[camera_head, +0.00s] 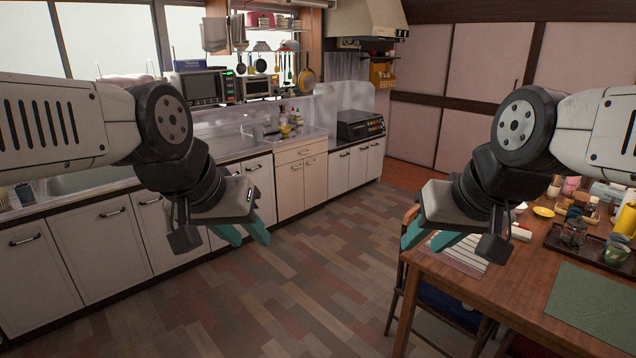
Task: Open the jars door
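My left gripper (252,240) hangs over the floor in front of the kitchen counter, with its two teal fingers apart and nothing between them. My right gripper (421,243) hangs near the left edge of the table, also with its fingers apart and empty. White cabinet doors (90,255) with dark handles line the base of the counter and look shut. Cream doors (303,186) sit under a drawer, and more white doors (357,167) are farther right. I cannot tell which door is the jars door. My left arm hides part of the cabinet row.
Bottles and jars (288,125) stand on the counter. A microwave (203,87) and a dark stove (360,125) are at the back. A wooden table (510,280) with dishes stands at right, with a chair (405,285) beside it. The wooden floor (290,290) between is clear.

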